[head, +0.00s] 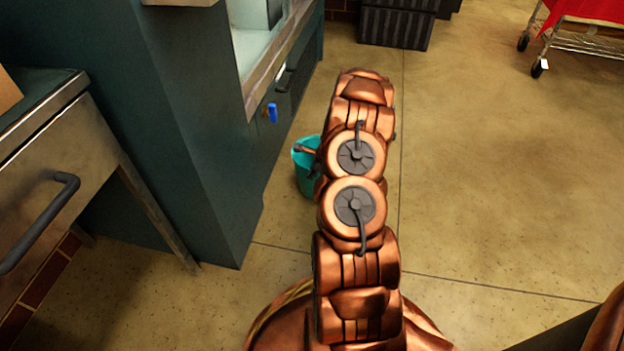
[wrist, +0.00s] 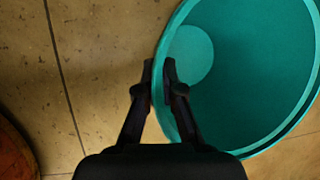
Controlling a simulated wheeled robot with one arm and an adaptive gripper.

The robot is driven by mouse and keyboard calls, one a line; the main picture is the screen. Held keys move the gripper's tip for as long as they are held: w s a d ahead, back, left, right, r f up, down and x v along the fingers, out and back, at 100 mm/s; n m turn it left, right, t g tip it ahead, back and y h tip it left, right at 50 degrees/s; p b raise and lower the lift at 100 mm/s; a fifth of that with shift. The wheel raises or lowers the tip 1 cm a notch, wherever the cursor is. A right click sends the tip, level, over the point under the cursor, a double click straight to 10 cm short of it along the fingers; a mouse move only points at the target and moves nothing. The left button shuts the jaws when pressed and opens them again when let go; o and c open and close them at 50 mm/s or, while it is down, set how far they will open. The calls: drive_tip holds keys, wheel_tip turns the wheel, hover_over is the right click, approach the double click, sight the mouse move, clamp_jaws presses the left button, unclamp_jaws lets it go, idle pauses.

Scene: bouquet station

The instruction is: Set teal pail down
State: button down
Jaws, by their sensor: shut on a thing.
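The teal pail (head: 304,178) shows in the head view just left of my copper arm, which hides its right side. In the wrist view the pail (wrist: 262,75) fills the right side, its open mouth facing the camera and a lighter round patch inside. I see nothing in it. My gripper (wrist: 159,75) is shut on the pail's left rim, with one dark finger outside the wall and one inside. In the head view my gripper is mostly hidden by the arm. I cannot tell whether the pail's base touches the floor.
A dark teal cabinet (head: 170,130) stands left of the pail, with a small blue item (head: 272,113) on its front. A metal table (head: 75,150) is at far left. Black crates (head: 396,28) and a wheeled cart (head: 585,42) with red cloth stand behind. The tiled floor (head: 500,190) at right is clear.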

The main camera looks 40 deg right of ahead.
sight(310, 181)
drive_tip(key=shift+w+d+f, duration=0.2)
drive_tip(key=shift+w, duration=0.05)
wheel_tip(310, 181, down, 3)
drive_tip(key=b, duration=0.2)
drive_tip(key=shift+f+b, duration=0.1)
drive_tip(key=shift+b, duration=0.2)
drive_tip(key=c, duration=1.3)
unclamp_jaws()
